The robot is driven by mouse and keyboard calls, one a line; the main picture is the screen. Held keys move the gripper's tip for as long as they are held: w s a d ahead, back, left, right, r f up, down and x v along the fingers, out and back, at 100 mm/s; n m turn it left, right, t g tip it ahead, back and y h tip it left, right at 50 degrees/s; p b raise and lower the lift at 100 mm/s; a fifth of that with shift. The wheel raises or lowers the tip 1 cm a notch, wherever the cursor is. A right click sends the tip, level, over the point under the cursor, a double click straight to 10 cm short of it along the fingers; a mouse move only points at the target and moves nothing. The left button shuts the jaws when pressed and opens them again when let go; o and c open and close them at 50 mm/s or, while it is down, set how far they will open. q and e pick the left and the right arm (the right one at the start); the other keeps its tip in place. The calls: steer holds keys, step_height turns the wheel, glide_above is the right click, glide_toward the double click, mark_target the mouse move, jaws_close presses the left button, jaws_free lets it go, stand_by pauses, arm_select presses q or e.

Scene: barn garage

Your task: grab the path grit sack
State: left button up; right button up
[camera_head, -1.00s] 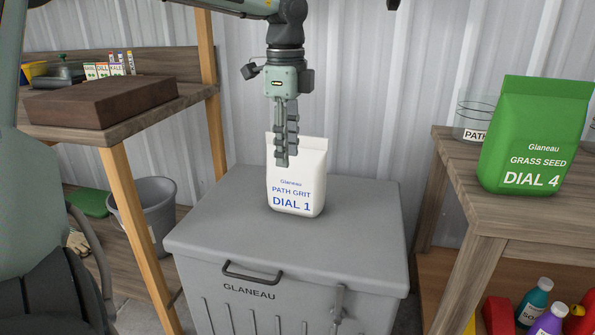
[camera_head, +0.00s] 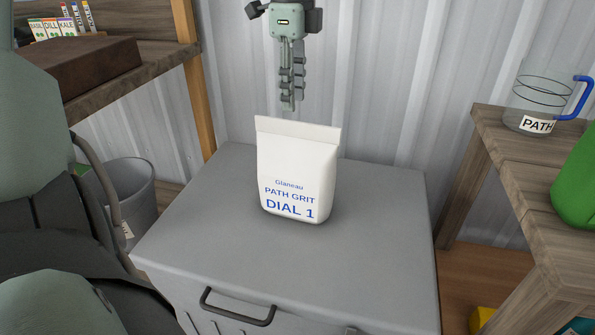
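The path grit sack (camera_head: 294,175) is white with blue lettering, "PATH GRIT DIAL 1". It stands upright on the grey lid of the Glaneau bin (camera_head: 205,210). My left gripper (camera_head: 289,105) points down, just above the sack's top edge in the picture. Its fingers show nearly edge-on, so their opening is unclear, and nothing shows between them. The sack's whole front is in sight. My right gripper is not in view.
On the right, a wooden bench (camera_head: 515,170) holds a clear measuring jug (camera_head: 530,100) and the green sack (camera_head: 578,190). On the left, a shelf holds a brown block (camera_head: 85,65) and seed packets (camera_head: 52,28). A grey bucket (camera_head: 135,190) stands below.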

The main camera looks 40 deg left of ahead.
mark_target(297, 123)
arm_select(q)
steer(key=f, duration=0.7)
steer(key=shift+w+f, duration=0.25)
steer(key=shift+w, duration=0.1)
jaws_close()
steer(key=shift+w+r, duration=0.1)
steer(key=shift+r, duration=0.05)
